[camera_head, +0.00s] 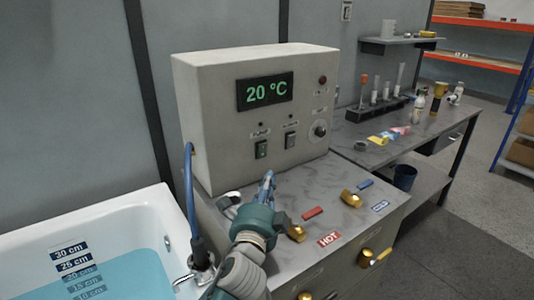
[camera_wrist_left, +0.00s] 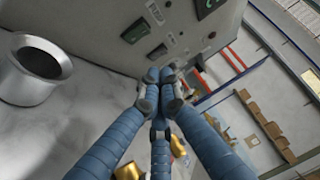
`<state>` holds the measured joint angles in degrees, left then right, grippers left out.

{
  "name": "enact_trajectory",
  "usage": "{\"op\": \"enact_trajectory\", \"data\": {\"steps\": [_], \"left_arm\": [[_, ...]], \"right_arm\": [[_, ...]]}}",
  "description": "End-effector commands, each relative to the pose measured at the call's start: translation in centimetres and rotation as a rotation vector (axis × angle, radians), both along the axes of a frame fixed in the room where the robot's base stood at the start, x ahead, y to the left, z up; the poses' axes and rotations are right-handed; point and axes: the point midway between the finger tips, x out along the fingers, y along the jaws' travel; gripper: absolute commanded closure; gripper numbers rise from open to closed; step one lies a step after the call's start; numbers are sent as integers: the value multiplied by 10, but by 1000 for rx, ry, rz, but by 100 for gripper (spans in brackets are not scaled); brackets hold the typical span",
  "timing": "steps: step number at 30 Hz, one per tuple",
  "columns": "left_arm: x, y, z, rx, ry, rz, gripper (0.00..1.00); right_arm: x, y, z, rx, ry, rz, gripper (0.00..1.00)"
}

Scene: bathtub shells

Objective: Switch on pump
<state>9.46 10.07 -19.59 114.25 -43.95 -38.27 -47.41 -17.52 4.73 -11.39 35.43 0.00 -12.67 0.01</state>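A beige control box (camera_head: 215,110) stands on the counter with a green "20 °C" display (camera_head: 265,91). Its front has two dark rocker switches, a left one (camera_head: 261,149) and a right one (camera_head: 290,140). In the left wrist view the switches show at the top (camera_wrist_left: 135,31) and lower right (camera_wrist_left: 157,54). My left gripper (camera_head: 268,180) is in front of the box, below the switches. Its blue fingers are closed together at the tips (camera_wrist_left: 163,76), with nothing visible between them. My right gripper is out of view.
A white bathtub (camera_head: 150,205) with blue water and depth labels is at the left. A metal cup-like opening (camera_wrist_left: 35,70) lies beside my fingers. Brass knobs (camera_head: 350,197) and a red HOT label (camera_head: 329,239) are at the counter's front. A bench (camera_head: 425,135) with a test-tube rack stands at the right.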

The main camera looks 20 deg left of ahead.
Motion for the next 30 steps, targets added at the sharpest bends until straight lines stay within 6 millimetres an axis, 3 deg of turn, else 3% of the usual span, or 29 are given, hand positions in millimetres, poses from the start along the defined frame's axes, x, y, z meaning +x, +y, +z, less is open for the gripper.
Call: {"op": "enact_trajectory", "data": {"steps": [15,21,30], "left_arm": [[98,14,12,0,0,2,100],[112,36,15,0,2,2,100],[117,43,15,-1,1,1,100]], "right_arm": [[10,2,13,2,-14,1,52],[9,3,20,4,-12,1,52],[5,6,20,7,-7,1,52]]}}
